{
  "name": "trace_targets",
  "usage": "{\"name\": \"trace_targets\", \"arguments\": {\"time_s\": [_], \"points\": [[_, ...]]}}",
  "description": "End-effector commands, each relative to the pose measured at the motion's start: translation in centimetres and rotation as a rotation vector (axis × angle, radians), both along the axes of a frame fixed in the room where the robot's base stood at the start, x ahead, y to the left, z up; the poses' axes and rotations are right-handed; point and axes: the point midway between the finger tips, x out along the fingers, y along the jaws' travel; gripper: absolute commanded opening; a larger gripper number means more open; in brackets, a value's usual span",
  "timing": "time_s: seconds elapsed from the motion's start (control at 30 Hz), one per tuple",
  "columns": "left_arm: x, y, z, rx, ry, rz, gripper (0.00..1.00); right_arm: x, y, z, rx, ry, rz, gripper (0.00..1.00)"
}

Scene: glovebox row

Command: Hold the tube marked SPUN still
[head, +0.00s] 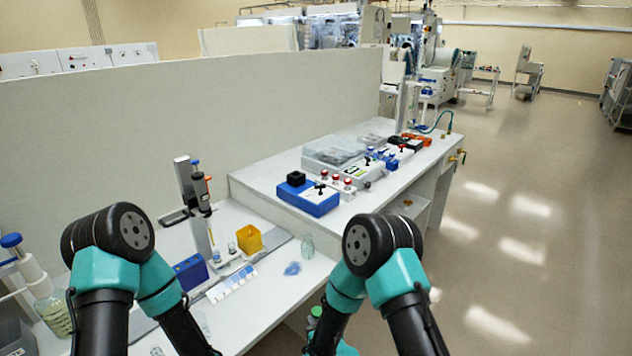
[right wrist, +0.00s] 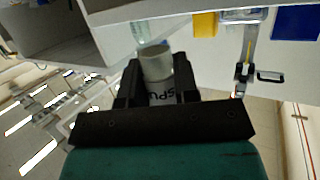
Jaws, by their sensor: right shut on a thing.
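My right gripper (right wrist: 157,78) is shut on a tube (right wrist: 156,62) in the right wrist view. The tube has a pale grey-green rounded top, and its white label shows dark letters reading "SPU", the rest hidden by a finger. It sits between the two black fingers, and its lower part is hidden by the gripper body. In the head view my right arm reaches down to the bottom edge, and the gripper's hold cannot be made out there. My left arm runs out of the bottom of the head view, so its gripper is not seen.
A yellow box (head: 249,239), a blue rack (head: 190,271) and a stand (head: 193,195) are on the white bench (head: 262,304). A clear glass vessel (head: 307,246) stands near its right edge. A blue box (head: 307,198) sits on the farther bench. Open floor lies right.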

Motion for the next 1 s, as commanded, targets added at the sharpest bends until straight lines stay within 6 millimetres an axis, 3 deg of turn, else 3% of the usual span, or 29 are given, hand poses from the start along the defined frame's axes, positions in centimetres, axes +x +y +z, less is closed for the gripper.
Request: {"name": "trace_targets", "arguments": {"time_s": [0.03, 0.23, 0.53, 0.7, 1.0], "points": [[0.0, 0.0, 0.0, 0.000, 0.000, 0.000, 0.58, 0.6, -1.9, -0.6, 0.000, 0.003, -0.034, 0.00], [0.0, 0.0, 0.0, 0.000, 0.000, 0.000, 0.58, 2.1, -8.6, -2.8, -0.002, 0.003, -0.151, 0.00], [0.0, 0.0, 0.0, 0.000, 0.000, 0.000, 0.58, 2.7, -18.0, -5.9, -0.014, 0.003, -0.313, 0.00], [0.0, 0.0, 0.0, 0.000, 0.000, 0.000, 0.58, 2.6, -20.5, -6.7, -0.019, 0.003, -0.353, 0.00], [0.0, 0.0, 0.0, 0.000, 0.000, 0.000, 0.58, 2.6, -20.8, -6.8, -0.019, 0.002, -0.358, 0.00]]}}
